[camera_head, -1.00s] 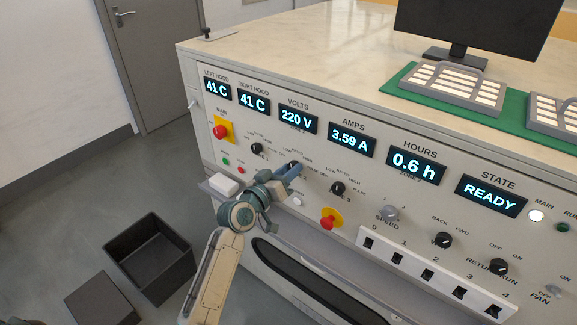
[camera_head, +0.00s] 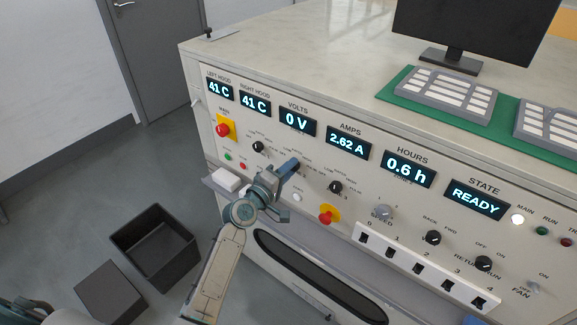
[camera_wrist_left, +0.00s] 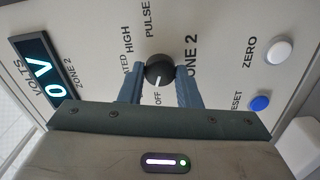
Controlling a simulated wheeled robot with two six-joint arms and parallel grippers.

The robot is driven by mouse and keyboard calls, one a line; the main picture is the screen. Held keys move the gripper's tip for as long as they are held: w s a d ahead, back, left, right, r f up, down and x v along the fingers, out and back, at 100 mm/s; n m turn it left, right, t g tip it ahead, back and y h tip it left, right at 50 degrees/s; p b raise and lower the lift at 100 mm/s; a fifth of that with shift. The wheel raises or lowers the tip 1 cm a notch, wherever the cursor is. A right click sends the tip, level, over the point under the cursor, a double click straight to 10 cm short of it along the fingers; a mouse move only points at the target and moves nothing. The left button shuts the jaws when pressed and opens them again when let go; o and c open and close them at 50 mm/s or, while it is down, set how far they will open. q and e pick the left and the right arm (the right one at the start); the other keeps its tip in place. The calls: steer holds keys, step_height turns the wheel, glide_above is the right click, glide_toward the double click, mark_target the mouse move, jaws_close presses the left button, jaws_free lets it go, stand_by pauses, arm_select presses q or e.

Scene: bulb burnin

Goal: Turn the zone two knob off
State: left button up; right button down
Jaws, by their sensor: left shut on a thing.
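The zone two knob (camera_wrist_left: 159,69) is black and round. In the left wrist view its white pointer line faces the OFF mark. My left gripper (camera_wrist_left: 160,88) has one finger on each side of the knob and is shut on it. In the head view the gripper (camera_head: 288,168) is at the panel and its fingers mostly hide this knob. The volts display (camera_head: 297,121) reads 0 V and shows as a zone 2 display in the wrist view (camera_wrist_left: 46,72).
Another black knob (camera_head: 258,147) is left of my gripper, and one (camera_head: 335,187) is to the right. A red button (camera_head: 327,215) on yellow sits below right. The amps display (camera_head: 348,141) reads 2.62 A. A dark open bin (camera_head: 150,272) stands on the floor.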

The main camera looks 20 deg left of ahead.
arm_select(q)
steer(key=shift+n+p, duration=0.4)
steer(key=shift+n, duration=0.6)
steer(key=o, duration=1)
steer(key=b+v, duration=0.1)
steer(key=v, duration=1)
